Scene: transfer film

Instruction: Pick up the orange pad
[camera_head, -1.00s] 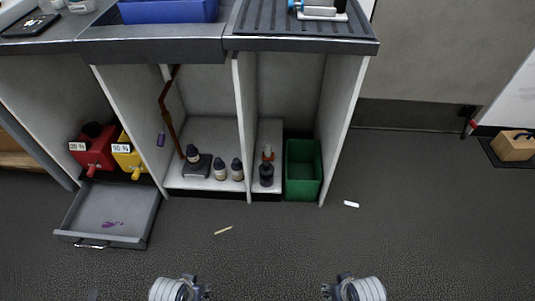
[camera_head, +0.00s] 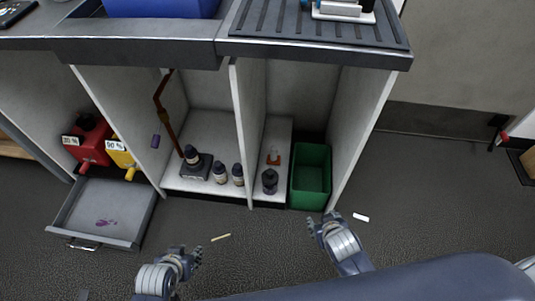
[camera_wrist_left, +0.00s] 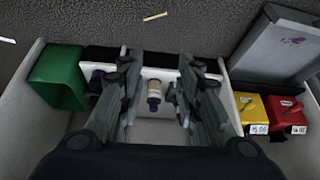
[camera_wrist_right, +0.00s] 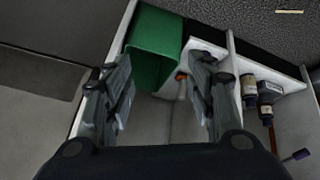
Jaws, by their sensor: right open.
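A small orange thing (camera_head: 274,159), the only orange item I see, is on the white floor of the narrow compartment, behind a dark bottle (camera_head: 269,181). Whether it is a pad is too small to tell. It also shows as an orange spot in the right wrist view (camera_wrist_right: 181,76), between the fingers. My right gripper (camera_head: 321,228) is open and empty, in front of the green bin (camera_head: 311,177) and apart from the orange thing. My left gripper (camera_head: 190,258) is open and empty over the floor at lower left, outside the cabinet.
Compartment walls flank the bottles; left of them is a bay with several bottles (camera_head: 220,173). Red (camera_head: 89,143) and yellow (camera_head: 121,155) containers stand behind an open drawer (camera_head: 105,212). A white piece (camera_head: 361,217) and a pale stick (camera_head: 221,237) lie on the floor.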

